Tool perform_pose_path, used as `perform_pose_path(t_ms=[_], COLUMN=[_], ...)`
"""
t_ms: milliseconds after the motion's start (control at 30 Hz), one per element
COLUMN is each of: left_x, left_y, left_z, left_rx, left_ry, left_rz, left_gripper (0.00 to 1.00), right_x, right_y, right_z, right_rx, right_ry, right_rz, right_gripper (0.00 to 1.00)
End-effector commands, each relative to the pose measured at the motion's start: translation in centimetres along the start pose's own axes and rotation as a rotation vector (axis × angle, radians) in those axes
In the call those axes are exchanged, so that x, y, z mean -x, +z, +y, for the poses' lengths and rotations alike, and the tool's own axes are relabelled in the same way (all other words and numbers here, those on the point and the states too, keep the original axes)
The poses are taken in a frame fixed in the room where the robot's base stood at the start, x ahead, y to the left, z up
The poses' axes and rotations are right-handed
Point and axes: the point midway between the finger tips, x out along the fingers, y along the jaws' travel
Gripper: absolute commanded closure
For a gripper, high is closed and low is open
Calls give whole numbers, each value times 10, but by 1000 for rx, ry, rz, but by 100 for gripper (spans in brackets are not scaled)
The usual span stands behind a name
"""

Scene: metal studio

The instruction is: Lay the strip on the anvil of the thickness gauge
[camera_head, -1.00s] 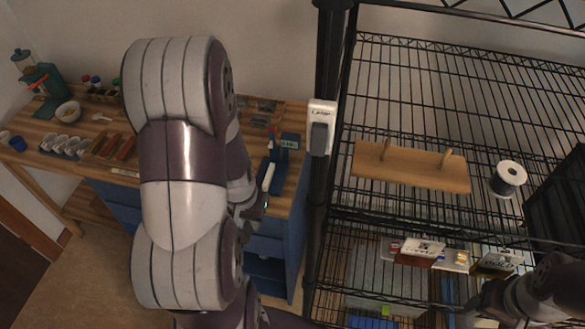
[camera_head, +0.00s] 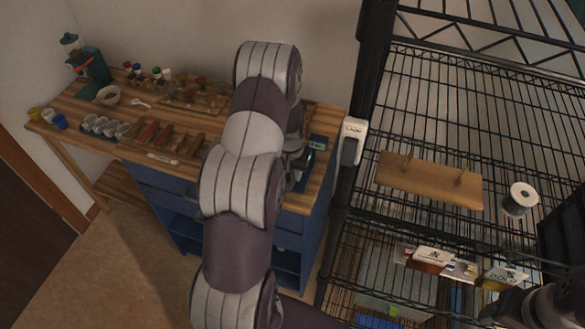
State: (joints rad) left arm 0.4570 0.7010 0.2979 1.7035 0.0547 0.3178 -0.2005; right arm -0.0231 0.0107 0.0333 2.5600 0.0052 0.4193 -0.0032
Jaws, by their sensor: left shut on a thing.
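The thickness gauge (camera_head: 318,142) stands at the right end of the wooden bench, by the rack post. Its small display shows; my left arm covers much of its blue body, and its anvil cannot be made out. My left gripper (camera_head: 299,166) is low over the bench's right end, beside the gauge, mostly hidden behind my own forearm. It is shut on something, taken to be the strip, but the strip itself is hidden. My right arm shows only in the lower right corner; its gripper is not visible.
The wooden bench (camera_head: 187,117) holds a compartment tray (camera_head: 160,139), small cups (camera_head: 103,126), a bowl (camera_head: 108,95) and a green machine (camera_head: 90,70). A black wire rack (camera_head: 440,125) with a wooden board (camera_head: 430,181) and a spool (camera_head: 519,199) stands close on the right.

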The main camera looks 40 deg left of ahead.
Motion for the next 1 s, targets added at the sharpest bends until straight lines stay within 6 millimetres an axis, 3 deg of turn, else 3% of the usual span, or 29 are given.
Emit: perform_pose_path(t_ms=[333,367,400,433,800,1000], left_x=[-6,-5,-4,-4,5,51], left_y=[1,1,1,1,-1,0], left_z=[0,0,0,0,0,0], left_rx=[0,0,0,0,0,-1], left_ry=[0,0,0,0,0,-1], left_rz=[0,0,0,0,3,7], left_gripper=[100,64,51,49,49,49], right_x=[-5,-4,-4,-4,-2,-13], right_y=[1,1,0,0,0,2], right_z=[0,0,0,0,0,0], right_rx=[0,0,0,0,0,0], right_ry=[0,0,0,0,0,0], right_rz=[0,0,0,0,0,0], right_gripper=[40,40,40,40,40,40])
